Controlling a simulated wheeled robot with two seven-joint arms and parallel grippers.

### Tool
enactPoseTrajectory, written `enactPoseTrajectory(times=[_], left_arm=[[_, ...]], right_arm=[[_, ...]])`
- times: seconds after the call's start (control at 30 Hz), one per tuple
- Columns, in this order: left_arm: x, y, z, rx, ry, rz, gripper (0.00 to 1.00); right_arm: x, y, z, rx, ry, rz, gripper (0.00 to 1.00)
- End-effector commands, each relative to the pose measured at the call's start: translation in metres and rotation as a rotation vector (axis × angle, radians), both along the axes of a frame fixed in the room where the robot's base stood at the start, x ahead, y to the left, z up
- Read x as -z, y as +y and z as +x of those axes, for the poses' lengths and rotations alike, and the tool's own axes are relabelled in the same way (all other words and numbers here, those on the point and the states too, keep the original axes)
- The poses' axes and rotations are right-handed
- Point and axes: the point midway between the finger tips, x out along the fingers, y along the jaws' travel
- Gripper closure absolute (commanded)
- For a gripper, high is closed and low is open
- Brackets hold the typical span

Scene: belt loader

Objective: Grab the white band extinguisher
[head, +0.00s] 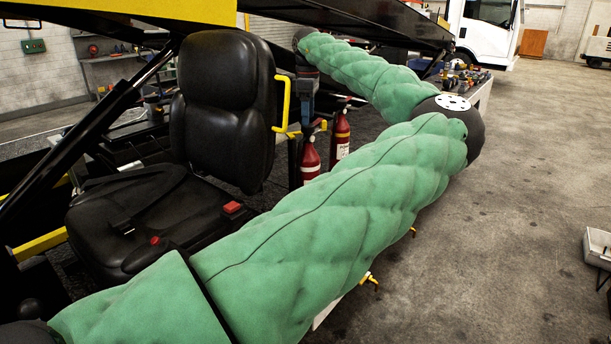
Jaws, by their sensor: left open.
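Two red extinguishers with black tops stand side by side behind the seat. The right one (341,131) shows a white patch low on its body; my green arm hides its bottom. The left one (310,158) shows a thin pale mark on its body, and its lower part is also hidden. I cannot tell for sure which carries the white band. My left arm reaches across the picture and folds back at the elbow. My left gripper (308,118) points down just above the left extinguisher's top, open and small in view. I cannot tell whether it touches. My right gripper is out of view.
A black seat (222,105) with a red buckle stands left of the extinguishers, with a yellow handle (283,104) between. Black loader beams rise at the left and overhead. A bench with small parts (462,78) stands behind. The concrete floor at right is mostly clear.

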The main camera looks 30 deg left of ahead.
Motion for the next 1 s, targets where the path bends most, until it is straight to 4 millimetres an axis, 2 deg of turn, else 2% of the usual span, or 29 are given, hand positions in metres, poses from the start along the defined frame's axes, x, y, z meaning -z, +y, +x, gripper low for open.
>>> enactPoseTrajectory(times=[0.37, 0.7, 1.0], left_arm=[[0.030, 0.000, 0.001, 0.000, 0.001, 0.000, 0.38], [0.072, 0.001, 0.004, 0.000, 0.001, -0.001, 0.38], [0.078, 0.002, 0.004, 0.000, 0.001, 0.000, 0.38]], right_arm=[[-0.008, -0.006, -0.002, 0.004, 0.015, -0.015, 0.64], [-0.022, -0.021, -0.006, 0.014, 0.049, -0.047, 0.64], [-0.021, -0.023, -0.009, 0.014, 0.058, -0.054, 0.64]])
